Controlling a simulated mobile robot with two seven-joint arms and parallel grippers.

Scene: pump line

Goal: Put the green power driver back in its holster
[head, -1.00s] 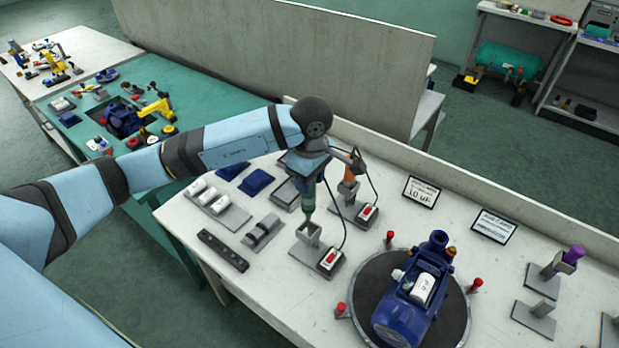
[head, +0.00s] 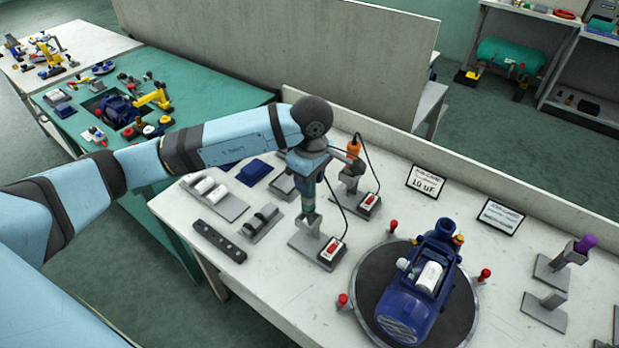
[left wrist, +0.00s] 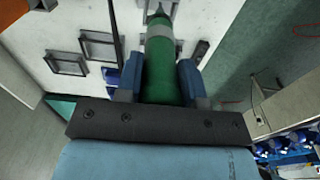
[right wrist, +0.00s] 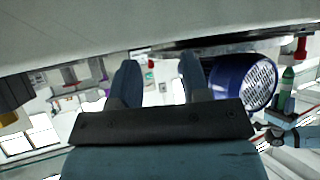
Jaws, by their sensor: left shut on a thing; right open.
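The green power driver (head: 309,188) is upright, nose down, in my left gripper (head: 308,170). In the left wrist view, the driver's green body (left wrist: 160,68) sits between the two closed fingers. A grey holster (head: 330,248) on a flat base stands directly below the driver, with a red-and-white switch box beside it. The driver's nose is at the holster's mouth; I cannot tell whether it is inside. My right gripper (right wrist: 158,82) is open and empty in the right wrist view, which also shows the green driver (right wrist: 288,78) at the right.
An orange driver (head: 353,150) stands in the holster behind. A blue pump (head: 418,290) rests on a round turntable (head: 466,318) to the right. A purple-topped driver (head: 586,243) stands far right. Grey trays (head: 222,204) lie left.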

